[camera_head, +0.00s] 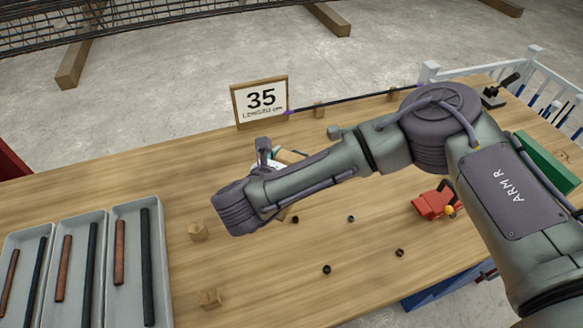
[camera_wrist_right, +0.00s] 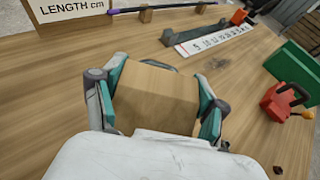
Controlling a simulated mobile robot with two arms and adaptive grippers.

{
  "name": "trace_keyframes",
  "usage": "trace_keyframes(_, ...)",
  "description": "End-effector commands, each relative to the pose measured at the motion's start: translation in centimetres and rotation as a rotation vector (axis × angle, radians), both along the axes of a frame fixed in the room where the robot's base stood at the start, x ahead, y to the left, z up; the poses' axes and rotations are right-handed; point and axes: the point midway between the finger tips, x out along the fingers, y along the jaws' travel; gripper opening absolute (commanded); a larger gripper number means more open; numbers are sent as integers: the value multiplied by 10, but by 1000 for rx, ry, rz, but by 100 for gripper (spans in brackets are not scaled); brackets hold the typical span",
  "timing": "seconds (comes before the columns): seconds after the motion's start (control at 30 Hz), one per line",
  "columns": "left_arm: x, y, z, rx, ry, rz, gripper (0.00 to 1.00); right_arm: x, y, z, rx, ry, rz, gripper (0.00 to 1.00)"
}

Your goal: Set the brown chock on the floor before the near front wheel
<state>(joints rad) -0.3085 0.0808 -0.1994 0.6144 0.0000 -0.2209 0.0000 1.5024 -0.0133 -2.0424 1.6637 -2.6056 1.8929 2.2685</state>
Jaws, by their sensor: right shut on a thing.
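A brown wooden block (camera_wrist_right: 158,95), which looks like the brown chock, sits between the teal-edged fingers of my right gripper (camera_wrist_right: 160,108) in the right wrist view. The fingers are shut on its two sides. In the head view my right gripper (camera_head: 272,157) is over the workbench, mostly hidden behind my wrist and forearm. Only a little of the block (camera_head: 292,156) shows there. I cannot tell its height above the bench. No wheel shows in either view. My left gripper is not in view.
The wooden bench (camera_head: 130,178) holds grey trays of bars (camera_head: 165,270), small wooden blocks (camera_head: 209,298), small dark rings, a "35" sign (camera_head: 262,101) and a red tool (camera_head: 433,205). A white fence (camera_head: 500,68) stands behind. Concrete floor (camera_head: 190,65) with timbers lies beyond.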

Motion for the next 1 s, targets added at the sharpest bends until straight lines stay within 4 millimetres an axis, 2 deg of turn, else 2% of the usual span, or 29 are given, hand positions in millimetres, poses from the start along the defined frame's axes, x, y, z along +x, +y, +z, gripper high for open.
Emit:
trace_keyframes(0.17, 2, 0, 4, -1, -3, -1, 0, 12, 1, -8, 0, 0, 1, 29)
trace_keyframes(0.47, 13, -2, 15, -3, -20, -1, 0, 12, 1, -44, 1, 0, 2, 29)
trace_keyframes(0.9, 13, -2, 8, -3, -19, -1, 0, 12, 1, -51, 2, -1, 1, 29)
trace_keyframes(0.93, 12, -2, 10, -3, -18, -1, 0, 12, 1, -50, 2, 0, 1, 77)
trace_keyframes(1.0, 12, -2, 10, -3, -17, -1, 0, 12, 1, -49, 1, 1, 2, 89)
